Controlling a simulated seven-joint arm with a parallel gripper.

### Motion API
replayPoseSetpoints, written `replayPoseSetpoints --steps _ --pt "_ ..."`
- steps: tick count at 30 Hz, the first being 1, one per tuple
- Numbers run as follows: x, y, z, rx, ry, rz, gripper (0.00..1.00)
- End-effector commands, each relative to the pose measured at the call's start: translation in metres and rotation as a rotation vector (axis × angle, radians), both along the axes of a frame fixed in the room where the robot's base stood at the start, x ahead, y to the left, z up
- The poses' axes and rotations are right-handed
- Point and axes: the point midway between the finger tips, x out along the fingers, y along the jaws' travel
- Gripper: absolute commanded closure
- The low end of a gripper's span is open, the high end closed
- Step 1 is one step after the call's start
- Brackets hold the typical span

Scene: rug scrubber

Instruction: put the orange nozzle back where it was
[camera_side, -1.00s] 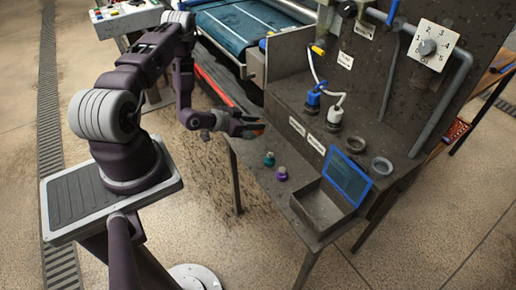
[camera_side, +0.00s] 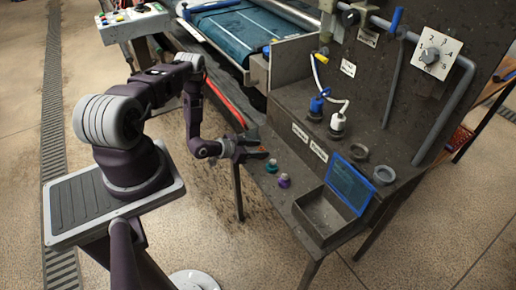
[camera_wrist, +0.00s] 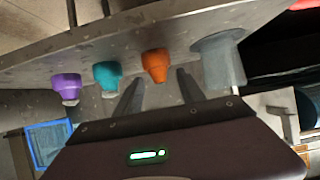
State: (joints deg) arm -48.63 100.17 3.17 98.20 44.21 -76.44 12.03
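In the wrist view the orange nozzle (camera_wrist: 156,66) stands in a row on the bench with the teal nozzle (camera_wrist: 107,76) and the purple nozzle (camera_wrist: 67,88). My gripper (camera_wrist: 158,84) is open. Its two dark fingers point at the orange nozzle, one toward each side, with visible gaps; nothing appears clamped. In the side view my gripper (camera_side: 262,147) is at the bench's left end, close to the teal nozzle (camera_side: 271,166) and the purple nozzle (camera_side: 284,181).
A grey cup-like piece (camera_wrist: 220,62) is close to the right finger. A metal bin (camera_side: 323,212) with a blue-framed screen (camera_side: 349,183) lies right of the nozzles. Blue (camera_side: 316,106) and white (camera_side: 338,122) hose fittings stand farther back, before the upright panel.

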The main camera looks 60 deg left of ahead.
Motion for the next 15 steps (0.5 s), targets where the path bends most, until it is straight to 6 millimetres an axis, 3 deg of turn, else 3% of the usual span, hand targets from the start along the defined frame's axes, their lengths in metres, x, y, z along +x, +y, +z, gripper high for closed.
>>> replayPoseSetpoints --steps 9,15 --pt "-0.001 0.0 0.004 0.0 0.0 0.0 0.54" --pt "-0.038 0.001 0.023 -0.002 0.003 0.005 0.54"
